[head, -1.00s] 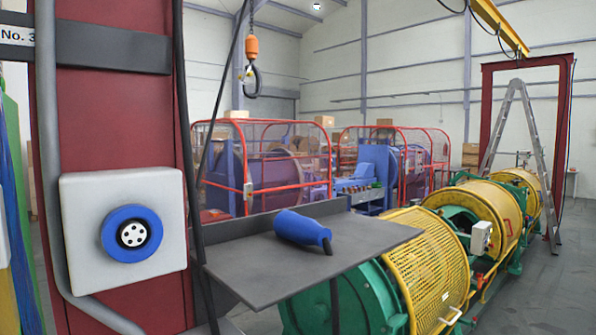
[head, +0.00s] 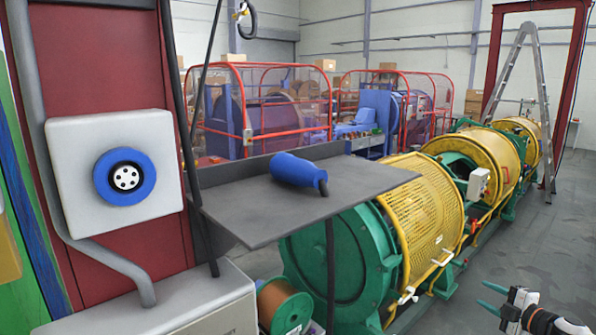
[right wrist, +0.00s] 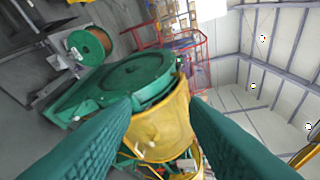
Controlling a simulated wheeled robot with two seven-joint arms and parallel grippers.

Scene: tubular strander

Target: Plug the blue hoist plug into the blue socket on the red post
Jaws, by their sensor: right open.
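The blue plug (head: 297,171) lies on its side on a dark grey shelf (head: 265,222) in the head view, its narrow end with a dark cable toward the right. The blue socket (head: 125,177) sits on a pale box on the red post (head: 100,90), left of the shelf, its round dark face with light holes uncovered. My right gripper (head: 498,298) is at the lower right of the head view, well away from the plug. In the right wrist view its two green fingers (right wrist: 160,125) are spread apart with nothing between them. My left gripper is not in view.
The green and yellow strander (head: 425,220) stands behind and right of the shelf. A cable (head: 330,270) hangs below the shelf. A copper-coloured spool (head: 285,305) is on the floor under it. A ladder (head: 520,105) and red-railed machines (head: 260,100) stand farther back.

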